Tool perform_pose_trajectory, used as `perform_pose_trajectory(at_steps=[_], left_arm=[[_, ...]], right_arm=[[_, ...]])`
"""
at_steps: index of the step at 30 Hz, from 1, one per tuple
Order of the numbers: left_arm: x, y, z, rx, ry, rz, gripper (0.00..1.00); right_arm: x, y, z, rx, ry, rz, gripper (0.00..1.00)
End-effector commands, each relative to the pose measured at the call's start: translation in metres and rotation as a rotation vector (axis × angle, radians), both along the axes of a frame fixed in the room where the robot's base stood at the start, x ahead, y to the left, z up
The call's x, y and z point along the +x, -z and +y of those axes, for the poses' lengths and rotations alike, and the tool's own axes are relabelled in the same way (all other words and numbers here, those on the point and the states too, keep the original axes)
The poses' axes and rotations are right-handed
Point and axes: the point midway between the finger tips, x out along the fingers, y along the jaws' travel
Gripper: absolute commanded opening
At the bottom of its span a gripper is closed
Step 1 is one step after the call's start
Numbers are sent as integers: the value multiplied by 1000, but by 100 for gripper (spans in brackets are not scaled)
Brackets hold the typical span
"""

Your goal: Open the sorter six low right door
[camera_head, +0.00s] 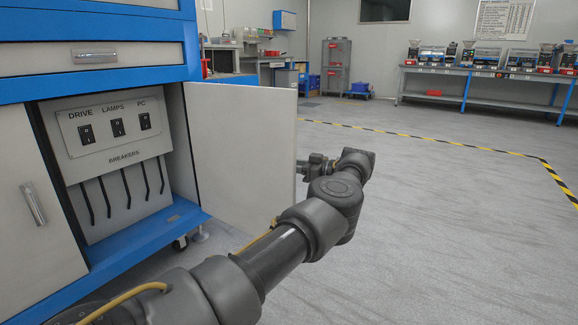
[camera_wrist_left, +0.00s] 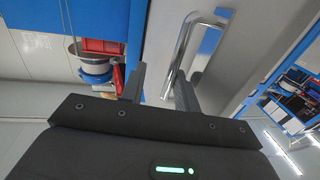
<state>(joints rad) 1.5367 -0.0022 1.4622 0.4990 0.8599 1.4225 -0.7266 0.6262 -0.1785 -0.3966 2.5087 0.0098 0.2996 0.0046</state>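The low right door (camera_head: 243,142) of the blue and white sorter stands wide open in the head view, its inner face toward me. Its outer face (camera_wrist_left: 245,50) and silver bar handle (camera_wrist_left: 187,42) show in the wrist view. My left arm reaches past the door's free edge. My left gripper (camera_wrist_left: 158,80) is open, its two fingers spread apart at the near end of the handle. The bar runs down close beside the right finger; I cannot tell if they touch. In the head view the door partly hides this gripper. My right gripper is not in view.
Behind the opening is a breaker panel (camera_head: 108,125) with switches and black cables. A shut left door (camera_head: 35,210) and a drawer (camera_head: 95,58) adjoin it. Grey floor (camera_head: 440,230) is clear at right, up to yellow-black tape and a far bench (camera_head: 490,75).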

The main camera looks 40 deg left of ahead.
Motion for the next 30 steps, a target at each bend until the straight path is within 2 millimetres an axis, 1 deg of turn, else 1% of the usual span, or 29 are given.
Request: perform_pose_trajectory(at_steps=[5,8,11,17,21,24,30], left_arm=[[0,0,0,0,1,0,31],[1,-1,-3,0,2,0,31],[6,-2,-14,-1,6,0,31],[22,-3,-52,-4,6,-1,31],[32,-1,-77,-3,5,-1,31],[37,2,-86,2,6,1,31],[41,1,-98,0,2,0,31]], right_arm=[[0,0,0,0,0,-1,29],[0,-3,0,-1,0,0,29],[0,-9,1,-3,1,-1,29],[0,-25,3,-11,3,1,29],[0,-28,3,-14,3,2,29],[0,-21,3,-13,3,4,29],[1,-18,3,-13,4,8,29]])
